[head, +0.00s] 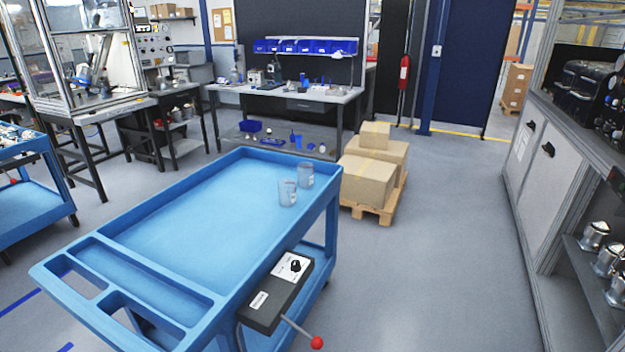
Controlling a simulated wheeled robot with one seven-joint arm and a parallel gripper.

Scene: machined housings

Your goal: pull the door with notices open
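The door with notices (520,168) is a light grey cabinet door low at the right side. A pale sheet of paper is fixed on its upper part, too small to read. A dark handle (530,125) sits near its top edge. The door looks shut and flush with the cabinet front. A second grey door (541,195) stands beside it, nearer to me, with its own dark handle (548,149) and no clear notice. My gripper is not in view.
A blue cart (170,205) with two clear cups fills the left and middle; a lever with a red knob (316,342) sticks out from its control box. Boxes on a pallet (386,211) stand behind it. Open floor (450,230) lies between cart and cabinet. Metal parts sit on the right shelf.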

